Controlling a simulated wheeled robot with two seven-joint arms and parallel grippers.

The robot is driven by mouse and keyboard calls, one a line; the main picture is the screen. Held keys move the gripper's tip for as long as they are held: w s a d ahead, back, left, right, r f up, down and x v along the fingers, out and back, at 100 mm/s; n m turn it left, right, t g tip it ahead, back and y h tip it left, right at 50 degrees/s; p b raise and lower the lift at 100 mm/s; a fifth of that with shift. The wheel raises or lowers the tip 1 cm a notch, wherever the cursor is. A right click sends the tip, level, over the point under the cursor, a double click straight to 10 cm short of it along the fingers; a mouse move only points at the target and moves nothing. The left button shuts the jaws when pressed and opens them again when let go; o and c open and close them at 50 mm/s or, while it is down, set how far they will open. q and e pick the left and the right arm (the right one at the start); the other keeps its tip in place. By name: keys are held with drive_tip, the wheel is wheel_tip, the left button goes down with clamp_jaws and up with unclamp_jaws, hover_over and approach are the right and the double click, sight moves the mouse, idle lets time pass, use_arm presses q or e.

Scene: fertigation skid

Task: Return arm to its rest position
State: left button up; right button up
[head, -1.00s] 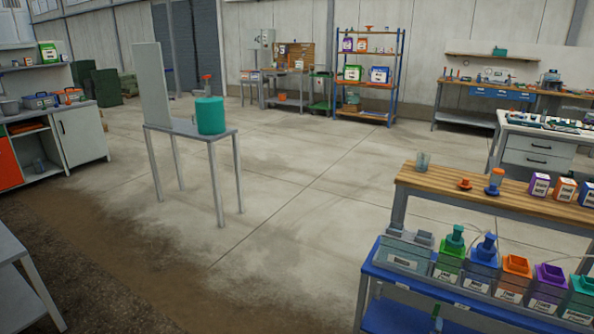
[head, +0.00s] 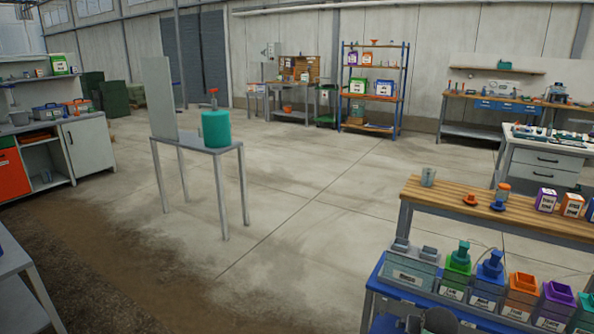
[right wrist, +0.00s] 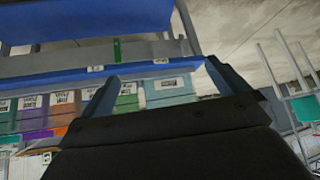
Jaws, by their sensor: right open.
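My right gripper (right wrist: 160,82) shows in the right wrist view with its two fingers spread apart and nothing between them. Beyond the fingers are the blue rack shelf (right wrist: 90,78) and a row of labelled tanks, which appear upside down. In the head view a dark rounded part, probably of my right arm, shows at the bottom edge in front of the blue rack (head: 375,283); its fingers cannot be made out there. My left gripper is in neither view.
A wooden-topped bench (head: 430,195) with jars and boxes stands behind the tanks (head: 521,290). A small grey table (head: 225,150) with a teal canister (head: 215,129) stands left of centre. The concrete floor (head: 310,220) between them is clear.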

drive_tip(key=s+a+r+n+g+y+p, duration=0.1)
drive_tip(key=s+a+r+n, duration=0.15)
drive_tip(key=s+a, duration=0.85)
drive_tip(key=s+a+r+n+g+y+p, duration=0.1)
drive_tip(key=s+a+r+n+y+p, duration=0.15)
drive_tip(key=s+a, duration=0.8)
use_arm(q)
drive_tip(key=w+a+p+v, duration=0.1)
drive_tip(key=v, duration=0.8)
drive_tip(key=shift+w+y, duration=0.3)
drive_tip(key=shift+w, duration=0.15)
use_arm(e)
drive_tip(key=s+f+g, duration=0.1)
drive_tip(key=s+f, duration=0.1)
drive_tip(key=s, duration=0.8)
drive_tip(key=s+a+f+g, duration=0.1)
drive_tip(key=s+f+g, duration=0.1)
drive_tip(key=s, duration=0.8)
drive_tip(key=shift+f, duration=0.8)
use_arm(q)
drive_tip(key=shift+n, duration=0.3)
use_arm(e)
drive_tip(key=shift+s, duration=0.1)
